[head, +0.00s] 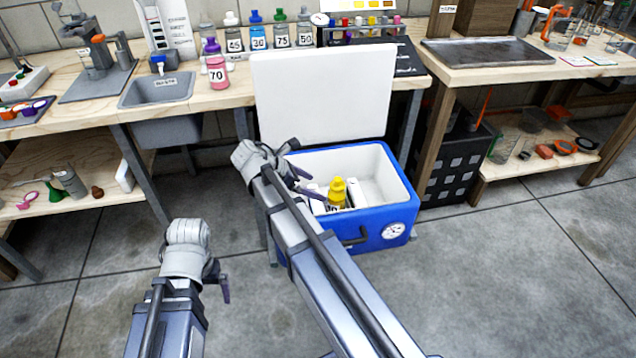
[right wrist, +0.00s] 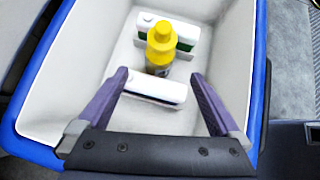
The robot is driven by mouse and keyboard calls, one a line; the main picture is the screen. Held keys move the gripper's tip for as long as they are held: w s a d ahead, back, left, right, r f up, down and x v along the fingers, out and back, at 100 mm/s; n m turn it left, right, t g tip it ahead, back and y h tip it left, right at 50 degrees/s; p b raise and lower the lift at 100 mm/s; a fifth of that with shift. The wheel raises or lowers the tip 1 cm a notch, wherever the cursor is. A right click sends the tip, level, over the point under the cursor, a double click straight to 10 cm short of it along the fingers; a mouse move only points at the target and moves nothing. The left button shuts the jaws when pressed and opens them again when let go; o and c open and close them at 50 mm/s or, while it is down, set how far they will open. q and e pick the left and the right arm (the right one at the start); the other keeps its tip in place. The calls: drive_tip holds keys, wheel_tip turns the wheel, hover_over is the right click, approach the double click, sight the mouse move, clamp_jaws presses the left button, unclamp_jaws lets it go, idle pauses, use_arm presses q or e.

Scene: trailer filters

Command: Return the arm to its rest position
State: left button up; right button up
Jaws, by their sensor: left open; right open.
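My right arm reaches out to the blue cooler, whose lid stands open. My right gripper (right wrist: 160,82) is open and above the cooler's inside, with nothing between its fingers; in the head view the gripper (head: 305,183) is at the cooler's left side, partly hidden by my arm. My left gripper (head: 224,288) is low at the left, over the floor, held open and empty as far as it shows.
The blue cooler (head: 385,238) holds a yellow-capped bottle (head: 337,190) and white packs (right wrist: 155,90). Its white lid (head: 325,95) stands up behind. Workbenches (head: 222,97) line the back, with a bottle labelled 70 (head: 217,72). The grey floor in front is clear.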

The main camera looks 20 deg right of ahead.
sight(331, 193)
idle(0.4)
drive_tip(key=shift+d+f+b, duration=0.15)
drive_tip(key=shift+f+b, duration=0.1)
drive_tip(key=shift+b, duration=0.1)
drive_tip(key=b+x, duration=0.8)
drive_tip(key=x, duration=0.3)
drive_tip(key=shift+d+f, duration=0.15)
drive_tip(key=shift+f, duration=0.05)
drive_tip(key=shift+r+p, duration=0.35)
drive_tip(key=shift+r, duration=0.1)
drive_tip(key=p+v, duration=0.9)
drive_tip(key=v, duration=0.3)
drive_tip(key=b+x, duration=0.3)
drive_tip(key=x, duration=0.1)
drive_tip(key=b+x, duration=0.7)
drive_tip(key=x, duration=0.2)
drive_tip(key=shift+a+f, duration=0.3)
wheel_tip(331, 193, up, 16)
drive_tip(key=p, duration=1.6)
drive_tip(key=shift+a+r, duration=0.1)
